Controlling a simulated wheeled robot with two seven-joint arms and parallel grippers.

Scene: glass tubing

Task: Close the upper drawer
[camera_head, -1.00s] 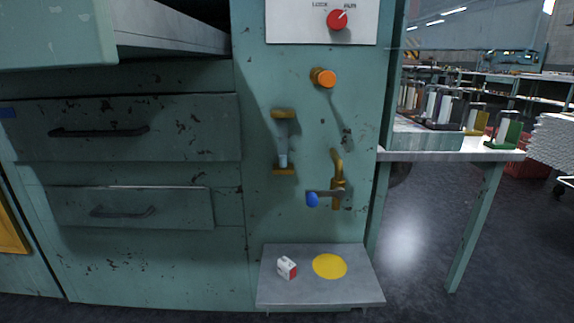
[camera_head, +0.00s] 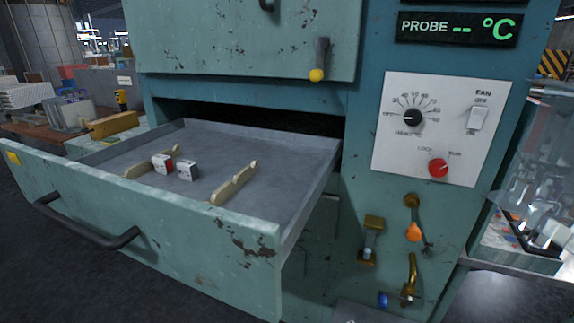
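The upper drawer (camera_head: 150,221) is pulled far out of the teal cabinet, toward the lower left of the head view. Its front panel has a dark bar handle (camera_head: 85,228). Its grey tray floor (camera_head: 215,150) is exposed, with a dark opening behind it. Inside lie two pale notched rails (camera_head: 234,184) and two small blocks, one red and white (camera_head: 162,163) and one dark and white (camera_head: 188,170). Neither of my grippers is in view.
The cabinet's upper door (camera_head: 240,40) has a yellow-knobbed lever (camera_head: 317,73). A white control panel (camera_head: 440,130) with dials is at right. Orange and blue valve handles sit below it. A cluttered bench (camera_head: 60,130) stands at far left. The floor at lower left is clear.

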